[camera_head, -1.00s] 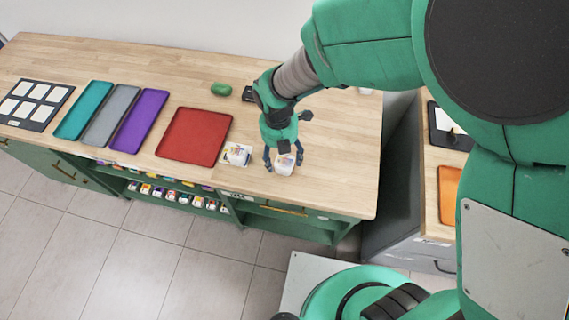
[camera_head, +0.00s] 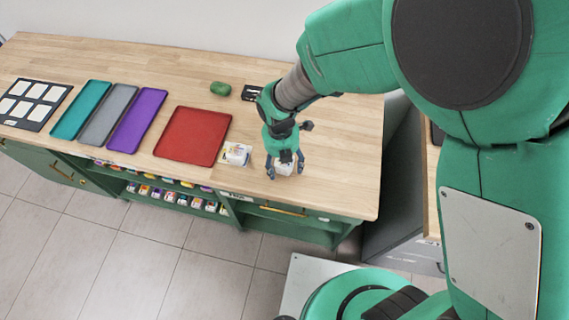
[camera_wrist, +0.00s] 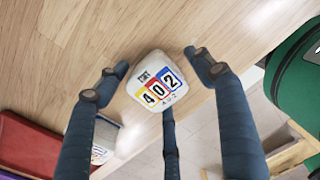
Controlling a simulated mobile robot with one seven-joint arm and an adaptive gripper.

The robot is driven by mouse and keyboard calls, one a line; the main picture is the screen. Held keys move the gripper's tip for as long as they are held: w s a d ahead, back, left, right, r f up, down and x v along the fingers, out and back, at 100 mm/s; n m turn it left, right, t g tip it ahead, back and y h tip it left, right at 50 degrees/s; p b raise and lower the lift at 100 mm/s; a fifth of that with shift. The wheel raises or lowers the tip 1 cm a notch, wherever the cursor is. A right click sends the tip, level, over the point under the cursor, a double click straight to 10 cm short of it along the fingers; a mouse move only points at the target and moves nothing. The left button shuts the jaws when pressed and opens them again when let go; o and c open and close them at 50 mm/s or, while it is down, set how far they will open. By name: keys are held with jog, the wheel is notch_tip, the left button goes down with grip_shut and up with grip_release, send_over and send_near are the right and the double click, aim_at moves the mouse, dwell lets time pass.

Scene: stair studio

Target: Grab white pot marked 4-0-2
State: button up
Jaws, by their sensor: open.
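The white pot marked 4-0-2 (camera_wrist: 152,84) stands on the wooden tabletop, its yellow, red and blue digit label facing the wrist camera. In the head view the white pot (camera_head: 284,167) is partly hidden behind my gripper (camera_head: 285,168), near the front edge of the table. In the wrist view my gripper (camera_wrist: 155,75) is open, with its fingers spread on both sides of the pot and a third finger below it. I cannot tell whether any finger touches the pot.
A second white pot (camera_head: 236,154) stands just left, beside the red tray (camera_head: 193,136). Purple (camera_head: 137,120), grey (camera_head: 110,115) and teal trays (camera_head: 81,110) lie further left. A green object (camera_head: 220,89) lies behind. The tabletop (camera_head: 340,170) to the right is clear.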

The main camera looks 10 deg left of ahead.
jog(key=c, duration=1.6)
jog(key=shift+o, duration=0.2)
jog(key=shift+r, duration=0.1)
jog(key=shift+r, duration=0.5)
jog(key=r, duration=0.1)
jog(key=p, duration=0.1)
jog(key=r, duration=0.1)
jog(key=shift+s+d+r+p, duration=0.15)
jog(key=shift+s+r+p, duration=0.1)
jog(key=shift+r+p, duration=0.1)
jog(key=s+d+r+p, duration=0.1)
jog(key=s+d+p, duration=0.1)
jog(key=s+d, duration=0.7)
jog(key=s, duration=0.3)
jog(key=shift+s+p, duration=0.2)
jog(key=shift+p, duration=0.15)
